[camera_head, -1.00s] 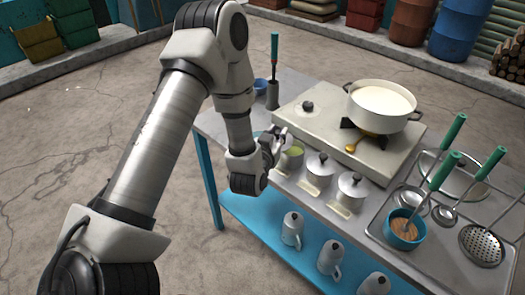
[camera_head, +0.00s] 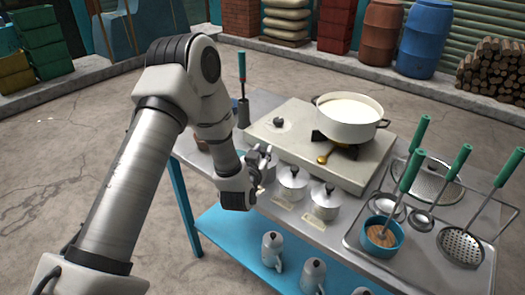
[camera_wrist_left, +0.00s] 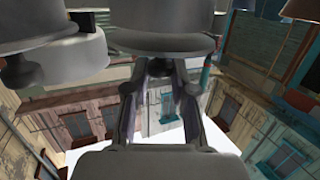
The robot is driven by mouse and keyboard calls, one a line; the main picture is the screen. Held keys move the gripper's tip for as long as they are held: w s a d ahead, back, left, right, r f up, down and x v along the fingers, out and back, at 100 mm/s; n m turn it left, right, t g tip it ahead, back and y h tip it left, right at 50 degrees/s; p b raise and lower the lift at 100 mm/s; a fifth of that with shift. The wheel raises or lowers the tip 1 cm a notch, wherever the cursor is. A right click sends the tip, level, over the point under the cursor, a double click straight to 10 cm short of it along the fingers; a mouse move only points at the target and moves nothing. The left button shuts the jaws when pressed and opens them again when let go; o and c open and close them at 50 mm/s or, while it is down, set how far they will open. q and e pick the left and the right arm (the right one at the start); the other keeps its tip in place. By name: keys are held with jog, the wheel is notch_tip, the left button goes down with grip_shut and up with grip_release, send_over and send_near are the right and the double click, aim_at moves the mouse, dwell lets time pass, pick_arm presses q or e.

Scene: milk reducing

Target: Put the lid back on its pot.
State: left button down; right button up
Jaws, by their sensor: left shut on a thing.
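My left gripper (camera_head: 262,157) is above the left end of the row of small metal pots. It is shut on the knob of a grey lid (camera_wrist_left: 165,43), seen upside down in the left wrist view. A small pot (camera_wrist_left: 165,14) is directly against or very close to the lid; I cannot tell whether the lid is fully seated. In the head view this pot (camera_head: 268,173) is partly hidden by the gripper, and its green contents do not show. Two similar pots, the middle one (camera_head: 292,184) and the right one (camera_head: 325,203), wear their lids. My right gripper is not in view.
A large white pot of milk (camera_head: 348,121) stands on the stove (camera_head: 290,142) behind the small pots. A tray (camera_head: 350,236) with ladles, a skimmer and a blue cup (camera_head: 380,235) is at right. Metal jugs (camera_head: 272,246) stand on the blue lower shelf (camera_head: 228,235).

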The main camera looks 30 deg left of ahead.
pick_arm(q)
jog(key=shift+d+r, duration=0.1)
jog(key=shift+r, duration=0.05)
jog(key=shift+f+b, duration=0.5)
jog(key=shift+f, duration=0.2)
jog(key=c, duration=0.9)
grip_release()
jog(key=shift+s, duration=0.1)
jog(key=v, duration=1.2)
jog(key=shift+r, duration=0.1)
